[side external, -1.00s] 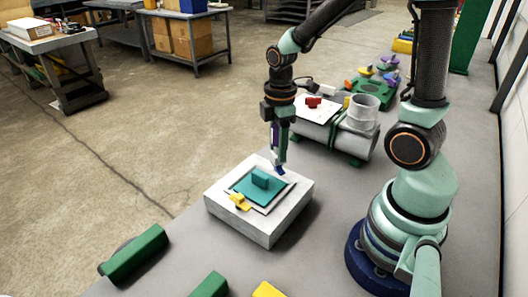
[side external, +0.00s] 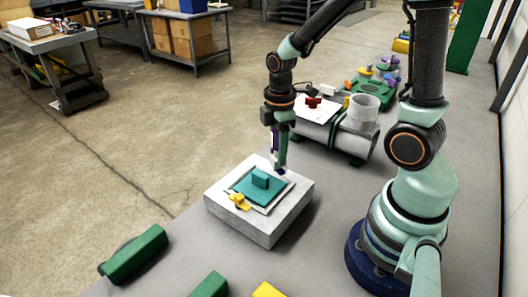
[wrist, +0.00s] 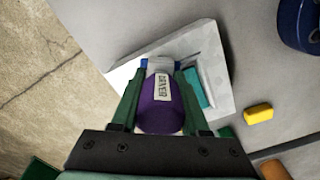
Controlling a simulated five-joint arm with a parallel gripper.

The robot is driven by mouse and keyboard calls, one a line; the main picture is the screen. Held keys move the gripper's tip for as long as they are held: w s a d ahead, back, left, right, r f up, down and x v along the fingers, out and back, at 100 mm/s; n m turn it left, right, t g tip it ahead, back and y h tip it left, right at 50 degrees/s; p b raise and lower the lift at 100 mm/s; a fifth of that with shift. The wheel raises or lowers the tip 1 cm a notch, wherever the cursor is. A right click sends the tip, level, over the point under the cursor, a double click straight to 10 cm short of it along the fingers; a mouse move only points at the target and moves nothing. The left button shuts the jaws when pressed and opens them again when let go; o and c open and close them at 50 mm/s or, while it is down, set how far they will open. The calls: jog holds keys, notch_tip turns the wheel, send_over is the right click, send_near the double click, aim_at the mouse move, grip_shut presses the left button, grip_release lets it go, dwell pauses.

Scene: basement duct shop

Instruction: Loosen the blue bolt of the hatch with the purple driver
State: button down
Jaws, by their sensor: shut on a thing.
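My gripper (side external: 279,160) points down over the far corner of the pale hatch box. It is shut on the purple driver (wrist: 162,110), whose labelled handle sits between the fingers in the wrist view. A purple strip of it shows beside the fingers in the side view. The blue bolt (side external: 281,171) is at that far corner, right under the fingers; it also shows in the wrist view (wrist: 146,64), beside the driver's front end. Contact between driver and bolt is hidden. The teal hatch (side external: 247,187) with its raised block lies on the box (side external: 268,230). A yellow bolt (side external: 239,201) is at the near edge.
Behind the box stands a grey duct (side external: 355,142) with a red knob (side external: 313,102). A green tray (side external: 372,95) with coloured pieces lies farther back. Green blocks (side external: 135,254) and a yellow block (wrist: 258,114) lie nearer. The bench right of the box is clear.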

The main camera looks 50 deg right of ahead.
jog(key=shift+n, duration=1.8)
jog(key=n, duration=0.3)
jog(key=shift+n, duration=0.6)
jog(key=shift+m, duration=0.8)
jog(key=shift+r, duration=2.55)
